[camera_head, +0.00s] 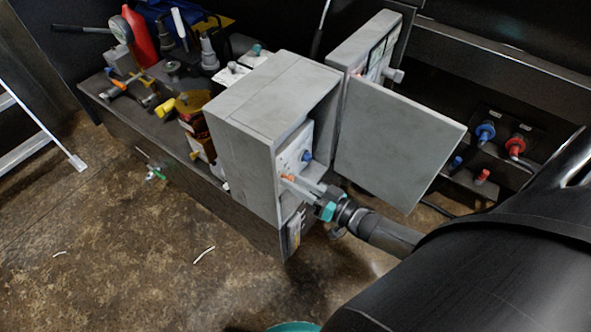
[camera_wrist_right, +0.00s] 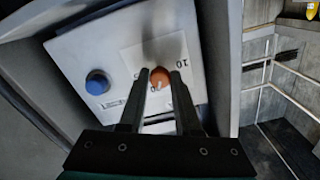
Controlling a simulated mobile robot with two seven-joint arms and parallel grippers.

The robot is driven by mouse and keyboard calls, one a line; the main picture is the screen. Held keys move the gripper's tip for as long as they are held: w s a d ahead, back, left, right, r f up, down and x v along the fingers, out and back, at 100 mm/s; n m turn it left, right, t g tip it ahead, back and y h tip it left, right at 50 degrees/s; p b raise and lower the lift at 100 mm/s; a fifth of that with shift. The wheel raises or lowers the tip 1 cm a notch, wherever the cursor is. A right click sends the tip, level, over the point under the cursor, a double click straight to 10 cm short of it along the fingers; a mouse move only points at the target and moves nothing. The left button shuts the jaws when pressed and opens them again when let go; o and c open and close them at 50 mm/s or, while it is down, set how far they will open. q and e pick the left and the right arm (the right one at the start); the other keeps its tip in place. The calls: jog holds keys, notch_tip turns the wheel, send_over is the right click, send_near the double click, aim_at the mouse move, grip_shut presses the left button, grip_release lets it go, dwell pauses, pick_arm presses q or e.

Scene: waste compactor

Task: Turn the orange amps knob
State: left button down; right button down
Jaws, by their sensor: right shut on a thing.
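The orange amps knob (camera_wrist_right: 160,77) sits on a white panel (camera_wrist_right: 85,50) with printed numbers, inside an open grey box (camera_head: 262,95). In the right wrist view the knob is between the fingertips of my right gripper (camera_wrist_right: 160,80), which is shut on it. In the head view the orange knob (camera_head: 288,178) shows at the tips of the same gripper (camera_head: 300,182), partly covered by the fingers. A blue knob (camera_wrist_right: 97,82) is to the left of the orange one in the wrist view and untouched. My left gripper is not in view.
The box's grey door (camera_head: 395,140) stands open close to my right arm. A red bottle (camera_head: 140,38), a gauge (camera_head: 121,29) and valves crowd the bench on the left. Blue (camera_head: 485,132) and red (camera_head: 516,146) connectors are at right. The floor in front is mostly clear.

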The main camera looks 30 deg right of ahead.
jog(key=shift+m, duration=0.6)
jog(key=c, duration=0.6)
grip_release()
pick_arm(q)
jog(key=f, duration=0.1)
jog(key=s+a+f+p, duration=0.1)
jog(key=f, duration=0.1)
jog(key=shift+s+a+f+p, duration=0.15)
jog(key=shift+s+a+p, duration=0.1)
jog(key=shift+p, duration=0.15)
pick_arm(e)
jog(key=v, duration=1.5)
jog(key=shift+s+d, duration=0.1)
